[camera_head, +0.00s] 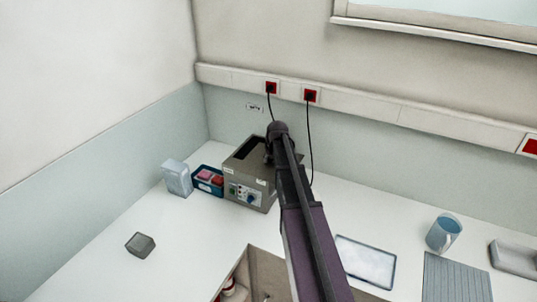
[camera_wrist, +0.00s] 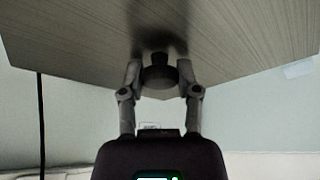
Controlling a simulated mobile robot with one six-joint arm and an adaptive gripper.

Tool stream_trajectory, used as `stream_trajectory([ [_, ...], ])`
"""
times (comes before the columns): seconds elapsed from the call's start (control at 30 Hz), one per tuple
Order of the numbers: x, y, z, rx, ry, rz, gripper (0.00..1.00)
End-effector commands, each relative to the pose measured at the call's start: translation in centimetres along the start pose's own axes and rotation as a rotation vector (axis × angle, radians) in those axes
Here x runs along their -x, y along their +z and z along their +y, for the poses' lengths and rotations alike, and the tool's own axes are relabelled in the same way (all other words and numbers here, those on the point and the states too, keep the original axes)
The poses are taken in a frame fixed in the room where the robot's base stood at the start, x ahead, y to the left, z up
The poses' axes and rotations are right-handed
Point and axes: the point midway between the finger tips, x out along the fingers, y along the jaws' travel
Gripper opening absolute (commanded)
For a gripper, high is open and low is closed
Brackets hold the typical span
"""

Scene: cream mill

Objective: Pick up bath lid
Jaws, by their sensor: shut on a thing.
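The bath (camera_head: 245,193) is a grey metal box with a control panel on its front, standing on the counter against the back wall. Its top looks dark, and my arm covers its right part. My gripper (camera_wrist: 159,72) is shut on the black round knob (camera_wrist: 160,78) of the bath lid. The bath lid (camera_wrist: 75,50) is a brushed grey metal plate filling the upper part of the wrist view. In the head view my gripper is hidden behind my arm at the bath. I cannot tell how far the lid is from the bath's rim.
A blue tray (camera_head: 208,188) with pink and red items and a clear container (camera_head: 177,178) stand left of the bath. Two black cables hang behind it from red sockets (camera_head: 311,96).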

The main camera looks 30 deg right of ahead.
Motion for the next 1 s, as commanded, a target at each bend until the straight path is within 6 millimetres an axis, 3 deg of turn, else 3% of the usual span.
stream_trajectory([
  [0.73, 0.2, 0.3, 0.0, 0.000, 0.000, 0.000, 0.01],
  [1.0, 1.2, -0.1, 0.0, 0.000, 0.000, 0.000, 0.01],
])
